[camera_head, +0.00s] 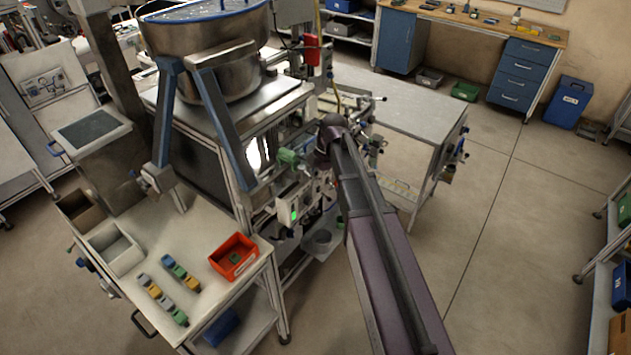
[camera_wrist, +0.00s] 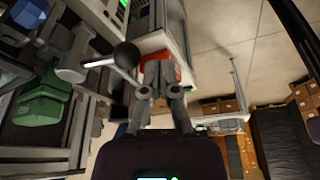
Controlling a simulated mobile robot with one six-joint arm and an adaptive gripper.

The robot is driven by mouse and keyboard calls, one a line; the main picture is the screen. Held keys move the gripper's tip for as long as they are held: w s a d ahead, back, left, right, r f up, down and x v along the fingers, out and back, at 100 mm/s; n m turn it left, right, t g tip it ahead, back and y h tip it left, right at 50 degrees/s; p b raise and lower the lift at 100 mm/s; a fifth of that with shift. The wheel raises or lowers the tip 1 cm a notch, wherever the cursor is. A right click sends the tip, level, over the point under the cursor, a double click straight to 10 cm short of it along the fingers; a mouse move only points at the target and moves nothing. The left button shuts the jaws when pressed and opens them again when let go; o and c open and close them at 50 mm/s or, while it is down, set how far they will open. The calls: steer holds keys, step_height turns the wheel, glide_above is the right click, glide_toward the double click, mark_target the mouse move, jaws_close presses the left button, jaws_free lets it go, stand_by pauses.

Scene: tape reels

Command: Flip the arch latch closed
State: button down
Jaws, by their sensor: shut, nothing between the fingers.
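My gripper (camera_wrist: 160,66) is shut and empty in the wrist view, its fingers pointing up the picture. Just left of the fingertips is a lever with a dark ball knob (camera_wrist: 127,55), its grey shaft running to a grey cylindrical fitting. I cannot tell for certain whether this is the arch latch, or whether knob and finger touch. A red-orange part (camera_wrist: 178,74) shows behind the fingers. In the head view my arm reaches the right side of the machine (camera_head: 255,185) and hides the gripper and the latch area.
A green part (camera_wrist: 42,103) and a blue one (camera_wrist: 28,12) sit left in the wrist view. In the head view, a steel bowl (camera_head: 225,70) tops the machine, an orange bin (camera_head: 233,257) stands on the front table, and open floor (camera_head: 520,230) lies to the right.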

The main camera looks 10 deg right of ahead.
steer(key=w+a+p+v, duration=0.1)
steer(key=p+v, duration=0.7)
steer(key=shift+w+r, duration=0.25)
steer(key=shift+r, duration=0.25)
steer(key=shift+a, duration=0.1)
stand_by(0.4)
steer(key=s+d+f+m+t+h+b, duration=0.1)
steer(key=s+d+f+m+h+b, duration=0.2)
steer(key=s+f+m+b, duration=1.5)
step_height(320, 180, down, 2)
steer(key=d+m+b, duration=0.1)
steer(key=d+m, duration=0.1)
steer(key=m, duration=0.2)
steer(key=shift+s+d, duration=0.15)
